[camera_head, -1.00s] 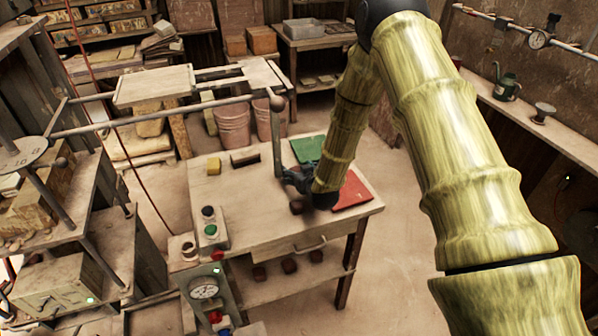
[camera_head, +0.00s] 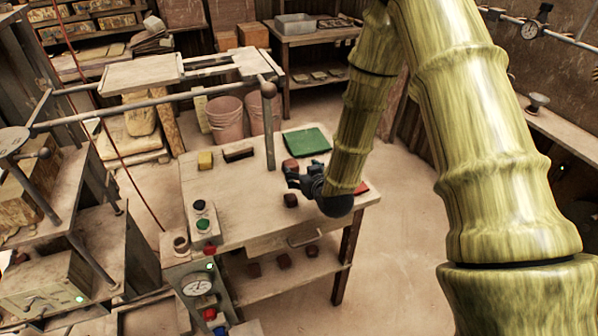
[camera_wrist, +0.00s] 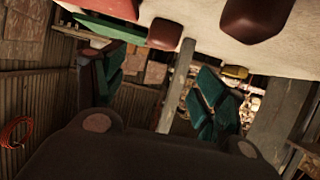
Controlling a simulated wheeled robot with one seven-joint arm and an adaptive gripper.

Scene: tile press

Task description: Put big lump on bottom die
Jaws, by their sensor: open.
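Two reddish-brown lumps lie on the worktable: one lump (camera_head: 290,165) behind my gripper and another (camera_head: 290,200) in front of it. My gripper (camera_head: 291,178) is open and empty between them, pointing left above the table. In the wrist view, both teal fingers of my gripper (camera_wrist: 160,90) stand wide apart. That view shows a nearer lump (camera_wrist: 257,18) at the top and a farther one (camera_wrist: 164,34), both outside the fingers. I cannot make out the bottom die.
The worktable (camera_head: 235,220) also holds a green mat (camera_head: 306,142), a red mat (camera_head: 361,188) mostly hidden by my arm, a yellow block (camera_head: 205,160) and a dark bar (camera_head: 239,154). An upright post (camera_head: 269,130) and long lever stand left of my gripper. Button boxes edge the table's left.

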